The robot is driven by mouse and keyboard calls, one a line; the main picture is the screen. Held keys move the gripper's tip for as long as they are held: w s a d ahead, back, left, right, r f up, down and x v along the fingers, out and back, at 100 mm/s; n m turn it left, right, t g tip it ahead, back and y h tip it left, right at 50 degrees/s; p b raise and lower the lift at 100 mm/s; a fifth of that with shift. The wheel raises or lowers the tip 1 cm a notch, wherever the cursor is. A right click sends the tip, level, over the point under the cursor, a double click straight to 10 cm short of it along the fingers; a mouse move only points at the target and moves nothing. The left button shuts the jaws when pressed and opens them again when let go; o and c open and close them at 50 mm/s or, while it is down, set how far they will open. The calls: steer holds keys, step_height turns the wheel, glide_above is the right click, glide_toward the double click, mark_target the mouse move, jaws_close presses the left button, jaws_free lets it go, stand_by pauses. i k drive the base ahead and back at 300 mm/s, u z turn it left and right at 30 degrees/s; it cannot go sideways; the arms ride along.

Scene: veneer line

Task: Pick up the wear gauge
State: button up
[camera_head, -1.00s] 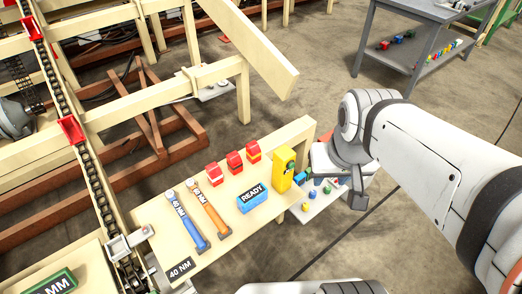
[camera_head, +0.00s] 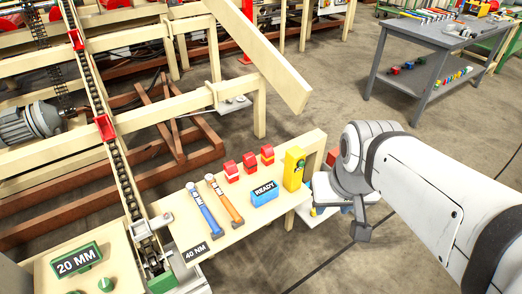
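I cannot pick out the wear gauge with certainty. The wooden bench (camera_head: 232,240) holds a blue-handled tool (camera_head: 205,213), an orange-handled tool (camera_head: 226,202), several red blocks, a blue block marked READY (camera_head: 264,193) and a yellow upright device (camera_head: 294,169) with a dark and green detail. Tools also lie on the grey workbench (camera_head: 425,38) at the upper right, too small to identify. My gripper (camera_head: 361,229) hangs at the end of my white arm, right of the wooden bench and apart from the things on it. Its fingers are not clear, and nothing shows held.
A chain conveyor (camera_head: 118,160) with red lugs runs along the left. A sign reading 20 MM (camera_head: 77,262) stands on a panel at lower left. A motor (camera_head: 30,125) and wooden frames fill the upper left. Open floor (camera_head: 340,100) lies between the wooden bench and the grey workbench.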

mark_target(260, 196)
steer(key=i, duration=0.85)
steer(key=z, duration=0.05)
